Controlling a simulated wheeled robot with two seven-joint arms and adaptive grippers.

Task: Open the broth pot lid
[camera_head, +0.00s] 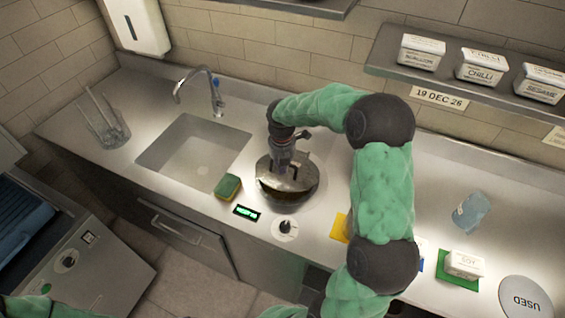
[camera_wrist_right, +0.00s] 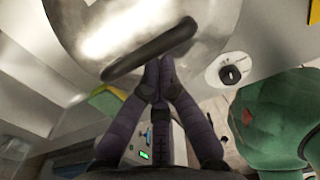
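The broth pot (camera_head: 286,199) is set in the counter beside the sink, with its metal lid (camera_head: 299,185) on top. The lid shows as a shiny disc in the right wrist view (camera_wrist_right: 100,25), with a dark bar handle (camera_wrist_right: 150,50) across it. My right gripper (camera_head: 287,162) is over the lid. In the wrist view its fingertips (camera_wrist_right: 160,65) are together at the near edge of the handle. I cannot tell whether they touch it or pass under it. The gripper partly hides the lid and handle in the head view. My left gripper is not in view.
A green and yellow sponge (camera_head: 228,186), a lit display (camera_head: 246,212) and a knob (camera_head: 285,228) are near the pot's front left. The sink (camera_head: 195,150) is to the left. A wall shelf (camera_head: 450,78) holds labelled tubs.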

